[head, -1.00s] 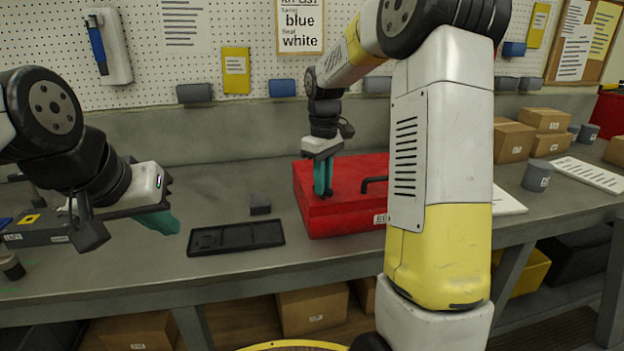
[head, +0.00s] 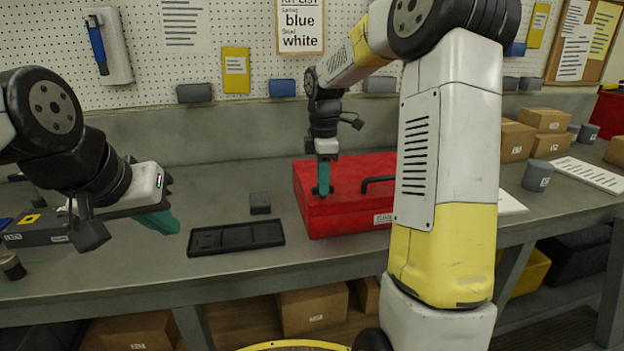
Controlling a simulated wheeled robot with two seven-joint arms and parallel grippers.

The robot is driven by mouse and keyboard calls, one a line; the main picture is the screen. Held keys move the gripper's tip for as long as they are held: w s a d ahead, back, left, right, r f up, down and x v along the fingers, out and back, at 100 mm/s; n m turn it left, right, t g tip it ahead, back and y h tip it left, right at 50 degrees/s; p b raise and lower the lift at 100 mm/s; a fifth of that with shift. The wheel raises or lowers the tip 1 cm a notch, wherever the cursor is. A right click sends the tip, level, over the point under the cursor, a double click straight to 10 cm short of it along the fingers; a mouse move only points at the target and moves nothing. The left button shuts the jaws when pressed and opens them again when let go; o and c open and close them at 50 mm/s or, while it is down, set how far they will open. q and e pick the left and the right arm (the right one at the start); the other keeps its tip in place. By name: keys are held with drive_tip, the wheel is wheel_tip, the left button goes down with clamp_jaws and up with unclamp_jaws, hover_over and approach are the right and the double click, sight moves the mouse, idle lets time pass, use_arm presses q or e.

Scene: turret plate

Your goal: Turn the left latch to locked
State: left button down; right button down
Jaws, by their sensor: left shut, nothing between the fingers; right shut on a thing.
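A red case (head: 345,212) with a dark handle (head: 376,183) on its top stands on the workbench, and my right arm hides its right part. My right gripper (head: 323,191) points straight down at the left part of the case top, its teal fingers shut. A small dark piece shows at the fingertips, which I take for the left latch (head: 316,191); its exact angle is too small to tell. My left gripper (head: 172,226) is shut and empty above the bench at the left, well apart from the case.
Cardboard boxes (head: 546,120) and a grey cup (head: 537,176) stand at the right. Bench space (head: 240,180) behind the block is clear.

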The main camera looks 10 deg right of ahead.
drive_tip(key=shift+n, duration=0.6)
drive_tip(key=c, duration=1.4)
unclamp_jaws()
wheel_tip(320, 180, up, 8)
drive_tip(key=shift+f, duration=0.25)
drive_tip(key=shift+r, duration=0.2)
